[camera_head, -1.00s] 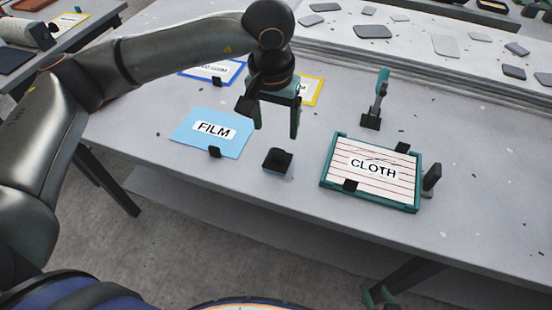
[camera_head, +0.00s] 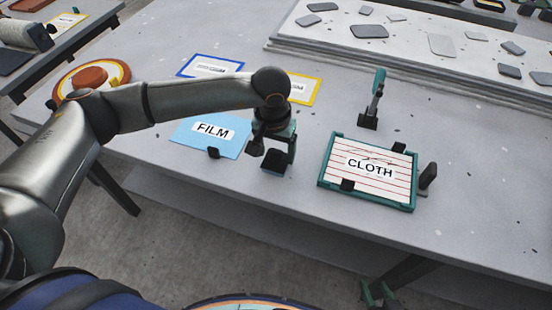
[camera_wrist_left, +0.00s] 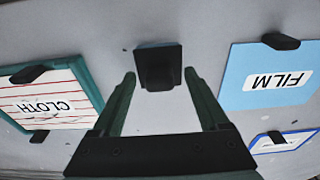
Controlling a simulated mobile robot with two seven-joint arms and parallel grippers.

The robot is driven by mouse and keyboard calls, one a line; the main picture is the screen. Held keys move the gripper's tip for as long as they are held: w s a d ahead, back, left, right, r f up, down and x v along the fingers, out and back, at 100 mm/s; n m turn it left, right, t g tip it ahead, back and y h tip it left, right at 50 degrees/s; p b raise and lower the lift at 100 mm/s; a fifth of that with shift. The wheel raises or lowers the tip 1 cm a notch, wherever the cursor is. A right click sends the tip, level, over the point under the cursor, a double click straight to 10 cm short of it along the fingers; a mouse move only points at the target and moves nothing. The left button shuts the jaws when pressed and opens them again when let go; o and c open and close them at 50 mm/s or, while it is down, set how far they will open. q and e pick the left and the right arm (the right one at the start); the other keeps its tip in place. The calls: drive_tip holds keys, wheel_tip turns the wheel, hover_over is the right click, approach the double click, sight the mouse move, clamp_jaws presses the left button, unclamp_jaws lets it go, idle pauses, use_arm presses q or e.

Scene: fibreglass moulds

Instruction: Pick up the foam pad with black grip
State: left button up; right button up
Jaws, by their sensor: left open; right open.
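The foam pad with black grip (camera_head: 273,168) is a small dark square block with a raised black grip, lying on the grey table near its front edge. It also shows in the left wrist view (camera_wrist_left: 158,68). My left gripper (camera_head: 275,158) is open and points down over the pad. In the left wrist view its two green fingers (camera_wrist_left: 159,76) stand apart, with the pad's grip between and just beyond their tips. I cannot tell whether they touch it. My right gripper (camera_head: 378,292) is open and empty at the bottom edge, below the table's front.
A blue FILM sheet (camera_head: 190,138) lies left of the pad. A green-framed CLOTH tray (camera_head: 410,185) lies to the right. An upright tool on a black stand (camera_head: 368,122) is behind. Blue-framed (camera_head: 240,67) and yellow-framed (camera_head: 317,91) cards lie further back.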

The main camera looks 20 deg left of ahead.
sight(278, 151)
use_arm(q)
clamp_jaws()
idle(0.5)
drive_tip(key=shift+r, duration=0.1)
drive_tip(key=shift+r, duration=0.5)
drive_tip(key=r, duration=0.2)
drive_tip(key=shift+s+d+r+b, duration=0.2)
drive_tip(key=shift+r+b, duration=0.1)
drive_tip(key=shift+b, duration=0.1)
drive_tip(key=s+d+r+b, duration=0.1)
drive_tip(key=s+d+r, duration=0.6)
drive_tip(key=s+r, duration=0.2)
drive_tip(key=shift+s+r+b, duration=0.15)
drive_tip(key=shift+s+b, duration=0.25)
drive_tip(key=shift+s, duration=0.85)
